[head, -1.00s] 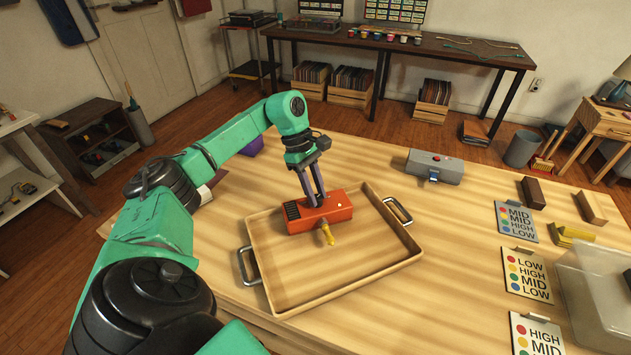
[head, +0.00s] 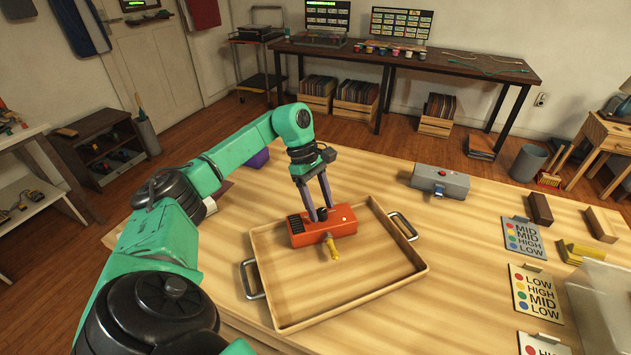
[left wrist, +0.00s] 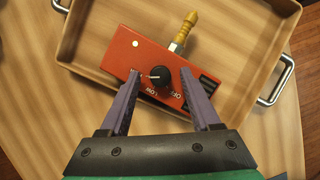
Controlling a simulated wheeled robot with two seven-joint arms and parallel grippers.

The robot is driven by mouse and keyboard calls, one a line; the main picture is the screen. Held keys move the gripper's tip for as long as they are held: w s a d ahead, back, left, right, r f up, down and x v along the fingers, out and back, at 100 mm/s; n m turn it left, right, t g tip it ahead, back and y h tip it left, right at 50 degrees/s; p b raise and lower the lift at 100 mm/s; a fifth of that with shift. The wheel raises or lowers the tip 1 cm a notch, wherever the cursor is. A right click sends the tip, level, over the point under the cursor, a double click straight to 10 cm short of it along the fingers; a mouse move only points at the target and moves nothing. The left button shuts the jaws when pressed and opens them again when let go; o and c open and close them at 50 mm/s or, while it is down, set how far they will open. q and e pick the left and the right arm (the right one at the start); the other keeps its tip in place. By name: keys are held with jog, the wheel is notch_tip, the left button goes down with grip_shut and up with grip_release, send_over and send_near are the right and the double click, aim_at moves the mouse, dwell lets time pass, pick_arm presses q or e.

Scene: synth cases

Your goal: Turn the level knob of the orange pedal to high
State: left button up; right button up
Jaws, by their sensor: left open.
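The orange pedal (head: 340,222) lies in the wooden tray (head: 350,299), with a yellow plug (head: 332,247) in its near side. In the left wrist view the pedal (left wrist: 124,62) shows a round black knob (left wrist: 159,75) with a white pointer mark and printed lettering beside it, partly covered by the fingers. My left gripper (head: 321,217) is open above the pedal, pointing down. In the left wrist view its fingertips (left wrist: 160,77) stand on either side of the knob; I cannot tell whether they touch it. My right gripper is not in view.
A grey pedal (head: 452,183) stands on the table (head: 490,277) behind the tray, to the right. Cards with coloured dots and level words (head: 535,292) lie at the right, near a clear bin (head: 610,305). Tray handles (head: 403,226) stick out at both sides.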

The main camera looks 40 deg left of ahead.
pick_arm(q)
jog(key=p+v, duration=0.2)
jog(key=v, duration=1.2)
